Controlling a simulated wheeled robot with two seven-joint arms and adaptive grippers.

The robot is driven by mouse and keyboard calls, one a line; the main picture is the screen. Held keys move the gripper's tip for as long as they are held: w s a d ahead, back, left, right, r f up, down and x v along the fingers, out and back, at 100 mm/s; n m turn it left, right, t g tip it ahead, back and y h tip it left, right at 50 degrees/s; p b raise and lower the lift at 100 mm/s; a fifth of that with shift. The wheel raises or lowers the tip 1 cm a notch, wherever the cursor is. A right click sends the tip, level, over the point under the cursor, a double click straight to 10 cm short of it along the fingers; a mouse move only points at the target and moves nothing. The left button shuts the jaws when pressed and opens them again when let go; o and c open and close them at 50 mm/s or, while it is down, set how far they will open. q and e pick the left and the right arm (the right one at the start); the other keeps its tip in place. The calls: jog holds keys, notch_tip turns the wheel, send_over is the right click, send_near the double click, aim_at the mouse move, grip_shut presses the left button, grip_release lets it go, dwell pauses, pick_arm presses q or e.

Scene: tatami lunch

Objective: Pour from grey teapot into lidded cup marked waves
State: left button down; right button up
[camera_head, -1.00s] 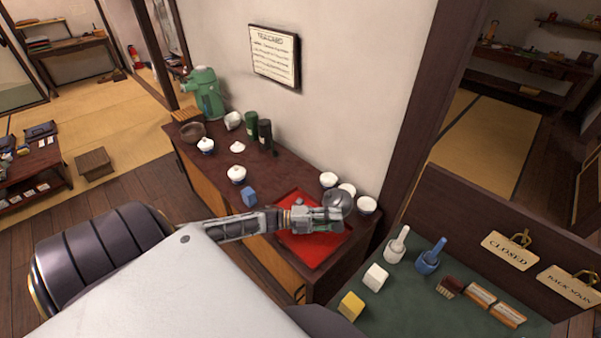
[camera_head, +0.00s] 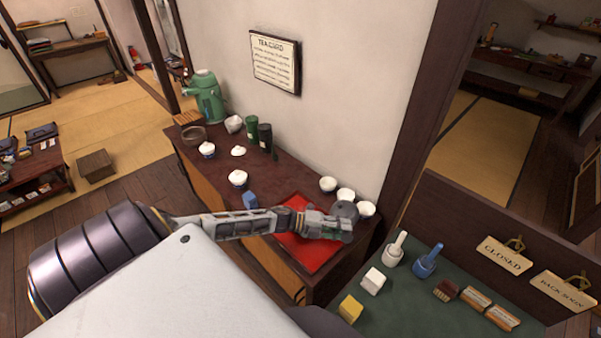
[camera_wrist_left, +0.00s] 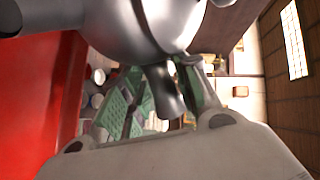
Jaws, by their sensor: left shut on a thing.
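The grey teapot (camera_head: 345,211) is at the right end of the dark counter, partly hidden by my left gripper (camera_head: 340,231). In the left wrist view its shiny round body (camera_wrist_left: 165,22) fills the top, and its handle (camera_wrist_left: 168,95) sits between the green-padded fingers. My left gripper is shut on that handle. Two white cups with blue marks and lids, one nearer (camera_head: 238,178) and one farther (camera_head: 207,150), stand on the counter left of the gripper. The marks are too small to read as waves. My right gripper is not in view.
A red tray (camera_head: 305,252) lies under my left gripper. Small white bowls (camera_head: 328,184) stand behind it, close to the teapot. Dark canisters (camera_head: 265,136) and a green urn (camera_head: 207,97) stand farther back.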

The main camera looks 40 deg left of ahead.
pick_arm(q)
jog(key=shift+w+d+r, duration=0.1)
jog(key=shift+w, duration=0.05)
jog(key=shift+w+d+g+y+p, duration=0.2)
jog(key=shift+g+y+p, duration=0.15)
jog(key=shift+p, duration=0.35)
jog(key=shift+w+d+f+y+p, duration=0.25)
jog(key=shift+f+y+p, duration=0.15)
jog(key=shift+p, duration=0.15)
jog(key=shift+f, duration=0.1)
jog(key=shift+f, duration=0.1)
jog(key=shift+d+g+p, duration=0.1)
jog(key=shift+g+p, duration=0.15)
jog(key=shift+p, duration=0.05)
jog(key=shift+w+d+f+y+p, duration=0.15)
jog(key=shift+w+y+p, duration=0.15)
jog(key=shift+p, duration=0.5)
jog(key=shift+d+g, duration=0.1)
jog(key=shift+g, duration=0.3)
jog(key=shift+w+g+y+p, duration=0.15)
jog(key=shift+g+y+p, duration=0.15)
jog(key=shift+y+p, duration=0.25)
